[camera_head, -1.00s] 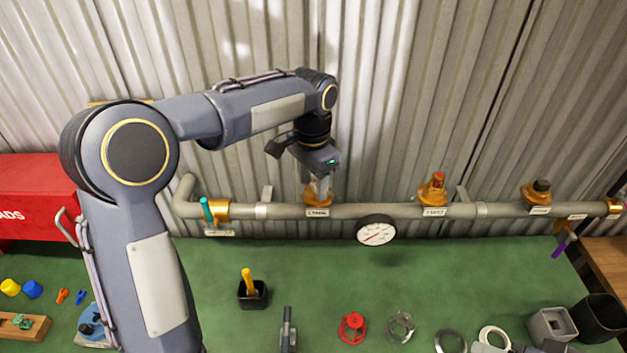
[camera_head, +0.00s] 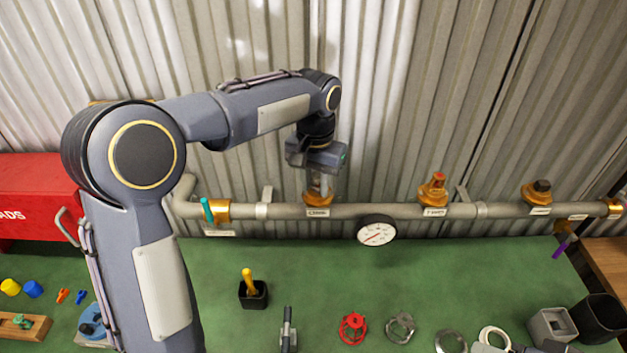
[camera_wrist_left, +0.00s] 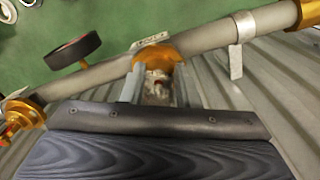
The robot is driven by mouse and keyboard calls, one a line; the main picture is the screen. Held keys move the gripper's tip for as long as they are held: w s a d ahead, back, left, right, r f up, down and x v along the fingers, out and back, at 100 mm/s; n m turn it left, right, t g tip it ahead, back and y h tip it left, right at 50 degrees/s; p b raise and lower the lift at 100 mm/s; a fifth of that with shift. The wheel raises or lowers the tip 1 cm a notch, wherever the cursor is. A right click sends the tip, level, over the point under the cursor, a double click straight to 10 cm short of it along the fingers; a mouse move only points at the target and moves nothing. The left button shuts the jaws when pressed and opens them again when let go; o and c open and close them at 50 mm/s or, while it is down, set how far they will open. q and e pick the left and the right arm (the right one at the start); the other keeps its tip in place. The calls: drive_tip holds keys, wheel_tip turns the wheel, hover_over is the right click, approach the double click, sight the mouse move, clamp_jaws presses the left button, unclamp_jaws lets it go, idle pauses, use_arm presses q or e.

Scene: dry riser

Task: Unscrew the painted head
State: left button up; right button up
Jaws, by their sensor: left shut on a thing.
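The grey pipe (camera_head: 378,211) runs along the wall and carries several brass fittings. My left gripper (camera_head: 318,192) points down over the leftmost upright brass fitting (camera_head: 317,200). In the left wrist view its two fingers stand on either side of a pale, brownish, patchy head (camera_wrist_left: 156,90) on that brass fitting (camera_wrist_left: 163,52), and they are shut on it. The head is mostly hidden by the fingers in the head view. Another brass fitting (camera_head: 433,194) has a red top, and one further right (camera_head: 537,193) has a dark top. My right gripper is not in view.
A white dial gauge (camera_head: 376,231) sticks out in front of the pipe. A teal lever (camera_head: 206,209) is at the pipe's left end. The green bench (camera_head: 330,275) holds a black pot (camera_head: 253,298), a red handwheel (camera_head: 353,328) and metal rings. A red box (camera_head: 35,200) stands left.

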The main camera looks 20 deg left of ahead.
use_arm(q)
drive_tip(key=n, duration=0.5)
drive_tip(key=shift+d+n, duration=0.3)
drive_tip(key=shift+d, duration=0.1)
drive_tip(key=shift+n, duration=0.3)
drive_tip(key=n, duration=0.5)
drive_tip(key=shift+w+d, duration=0.2)
drive_tip(key=shift+d, duration=0.1)
drive_tip(key=o, duration=1.1)
drive_tip(key=shift+c, duration=0.2)
